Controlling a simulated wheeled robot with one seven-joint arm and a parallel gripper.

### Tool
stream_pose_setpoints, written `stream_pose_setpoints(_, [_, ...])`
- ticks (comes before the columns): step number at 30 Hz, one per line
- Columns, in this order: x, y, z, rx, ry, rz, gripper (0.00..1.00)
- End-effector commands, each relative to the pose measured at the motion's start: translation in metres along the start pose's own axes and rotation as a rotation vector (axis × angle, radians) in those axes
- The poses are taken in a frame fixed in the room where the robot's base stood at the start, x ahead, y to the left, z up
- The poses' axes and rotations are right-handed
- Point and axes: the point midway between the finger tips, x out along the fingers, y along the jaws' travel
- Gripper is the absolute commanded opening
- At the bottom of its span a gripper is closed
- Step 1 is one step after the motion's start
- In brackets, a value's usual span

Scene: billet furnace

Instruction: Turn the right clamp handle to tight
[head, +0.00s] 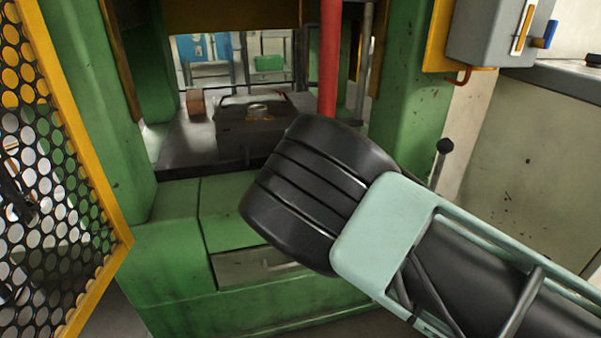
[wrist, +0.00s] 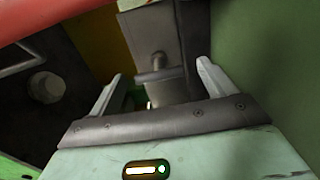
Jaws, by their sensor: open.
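In the wrist view a grey metal block has a round bolt and a short crossbar, which looks like the clamp handle (wrist: 160,75). My gripper (wrist: 160,69) is open, with one pale finger on each side of this bar. The bar lies between the fingertips in the picture, and no contact shows. I cannot tell how deep it sits between them. In the head view my dark arm covers the gripper and the right clamp. The grey die block (head: 235,130) sits on the press bed, left of my arm.
A red post (head: 329,60) stands beside the die block and also crosses the wrist view's upper left (wrist: 60,22). A green press column (head: 410,110) is close on the right. A black-knobbed lever (head: 445,146) stands there. A yellow-framed mesh guard (head: 45,170) is at left.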

Motion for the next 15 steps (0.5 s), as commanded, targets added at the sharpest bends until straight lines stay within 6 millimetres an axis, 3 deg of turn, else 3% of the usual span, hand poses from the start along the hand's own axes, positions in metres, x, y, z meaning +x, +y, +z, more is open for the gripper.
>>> stream_pose_setpoints(15, [-0.117, 0.002, -0.001, 0.0, 0.001, -0.003, 0.83])
